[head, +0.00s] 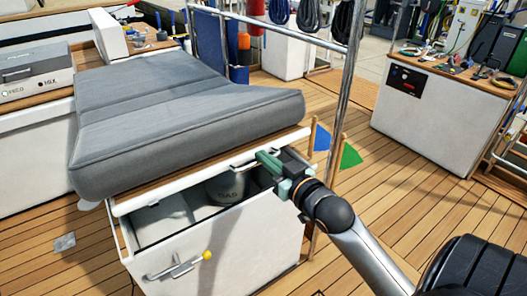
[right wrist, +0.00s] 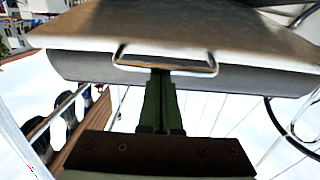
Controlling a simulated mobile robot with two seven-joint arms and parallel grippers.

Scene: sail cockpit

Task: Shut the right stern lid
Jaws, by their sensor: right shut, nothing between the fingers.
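The stern lid (head: 150,192) is a white-edged panel with a wooden rim and a thick grey cushion (head: 180,115) on top. It stands partly open above a white locker (head: 225,245), with a gap along the front. A metal handle (head: 240,162) sits on the lid's front edge, and it also shows in the right wrist view (right wrist: 165,68). My right gripper (head: 264,159) is shut and empty, its green fingertips (right wrist: 162,75) right at the handle; I cannot tell whether they touch it. My left gripper is not in view.
A grey bottle marked GAS (head: 226,188) stands inside the locker. A latch with a yellow knob (head: 207,255) is on the locker's front. A steel post (head: 345,95) rises just beyond my gripper.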

